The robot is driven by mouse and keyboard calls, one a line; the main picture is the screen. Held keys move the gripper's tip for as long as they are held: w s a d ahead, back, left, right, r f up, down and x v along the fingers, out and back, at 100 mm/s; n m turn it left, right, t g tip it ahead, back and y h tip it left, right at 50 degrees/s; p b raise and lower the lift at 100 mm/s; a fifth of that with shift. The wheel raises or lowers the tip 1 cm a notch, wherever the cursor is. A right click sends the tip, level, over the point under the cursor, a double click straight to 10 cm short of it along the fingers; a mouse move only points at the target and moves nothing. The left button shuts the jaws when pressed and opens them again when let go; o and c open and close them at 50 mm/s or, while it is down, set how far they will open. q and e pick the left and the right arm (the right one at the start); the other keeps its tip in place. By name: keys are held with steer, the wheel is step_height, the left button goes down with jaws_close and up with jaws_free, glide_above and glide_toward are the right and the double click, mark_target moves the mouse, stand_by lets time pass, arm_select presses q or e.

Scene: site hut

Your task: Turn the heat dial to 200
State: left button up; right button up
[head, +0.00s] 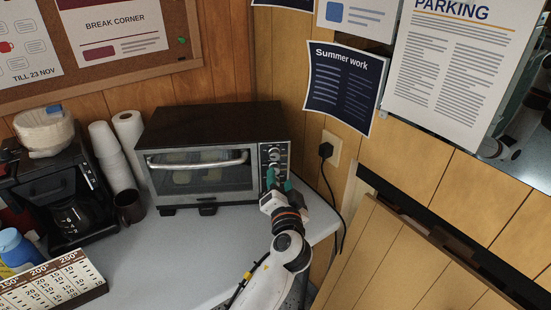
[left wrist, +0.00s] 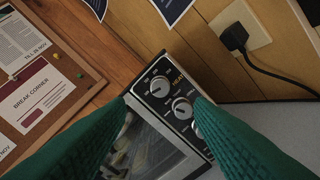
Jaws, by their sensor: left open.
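The toaster oven (head: 205,120) stands at the back of the counter, with its dial panel on its right side. In the left wrist view two round dials show on the dark panel: an upper dial (left wrist: 160,86) and a lower dial (left wrist: 182,108). A small "HEAT" label (left wrist: 180,82) lies by them; I cannot tell for certain which dial it names. The scale readings are too small to read. My left gripper (head: 276,182) is open and empty, its green fingers in front of the panel's lower part. Its fingertips (left wrist: 163,99) frame the dials. My right gripper is not in view.
Left of the oven stand a dark mug (head: 129,206), stacked white cups (head: 113,160) and a coffee maker (head: 72,200). A chart with 150°, 200° and 250° columns (head: 50,285) is at the front left. A plug (head: 326,150) with its cord hangs right of the oven. The middle counter (head: 180,255) is clear.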

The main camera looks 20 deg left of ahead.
mark_target(275, 157)
arm_select(q)
steer(key=p+x, duration=0.1)
steer(key=x, duration=0.9)
steer(key=shift+f, duration=0.1)
steer(key=c, duration=1)
